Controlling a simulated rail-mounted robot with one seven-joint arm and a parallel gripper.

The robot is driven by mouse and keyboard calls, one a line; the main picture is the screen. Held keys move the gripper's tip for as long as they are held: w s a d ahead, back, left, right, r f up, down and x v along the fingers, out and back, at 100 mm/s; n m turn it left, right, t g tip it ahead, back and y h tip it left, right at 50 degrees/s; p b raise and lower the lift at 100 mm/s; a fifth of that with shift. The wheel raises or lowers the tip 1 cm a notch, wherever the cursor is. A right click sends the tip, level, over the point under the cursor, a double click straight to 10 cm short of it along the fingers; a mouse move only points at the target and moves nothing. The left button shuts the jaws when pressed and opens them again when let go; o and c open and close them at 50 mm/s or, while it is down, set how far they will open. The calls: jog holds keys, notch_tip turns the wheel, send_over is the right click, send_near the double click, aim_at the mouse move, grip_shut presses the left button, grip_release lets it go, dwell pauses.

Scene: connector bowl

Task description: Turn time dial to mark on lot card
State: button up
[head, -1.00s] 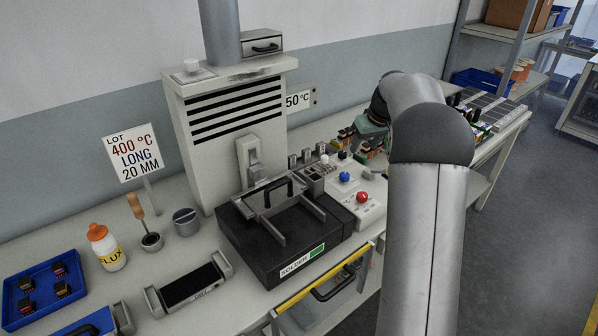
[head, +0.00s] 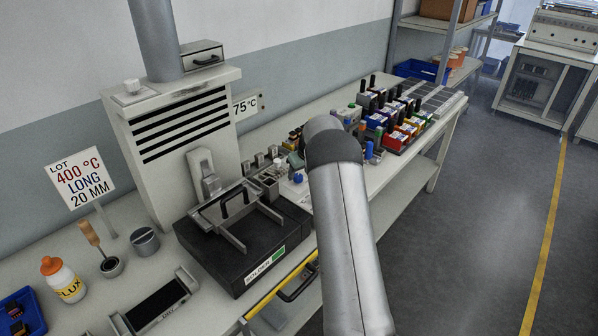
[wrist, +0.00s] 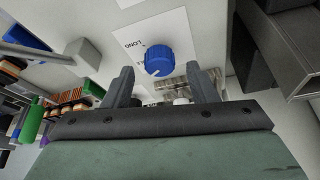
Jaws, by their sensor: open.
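The lot card (head: 80,178) stands at left in the head view and reads 400 °C, LONG, 20 MM. A blue dial (wrist: 159,58) shows in the wrist view on a white panel (wrist: 130,42), with the word LONG printed beside it. A small light mark shows at the dial's lower edge, but its exact setting is unclear. The blue dial also shows in the head view (head: 298,178), just left of my arm. My gripper (wrist: 164,86) is open and empty, its fingertips on either side below the dial in the picture. In the head view my arm hides the gripper.
The black solder pot (head: 228,262) with its metal frame stands left of the panel. A fume hood (head: 170,185) rises behind it. A temperature sign (head: 246,107) shows 75 °C, perhaps partly hidden. Coloured bins (head: 400,135) stand beyond my arm.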

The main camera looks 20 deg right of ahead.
jog(key=shift+x, duration=0.85)
jog(key=c, duration=1)
jog(key=shift+o, duration=0.2)
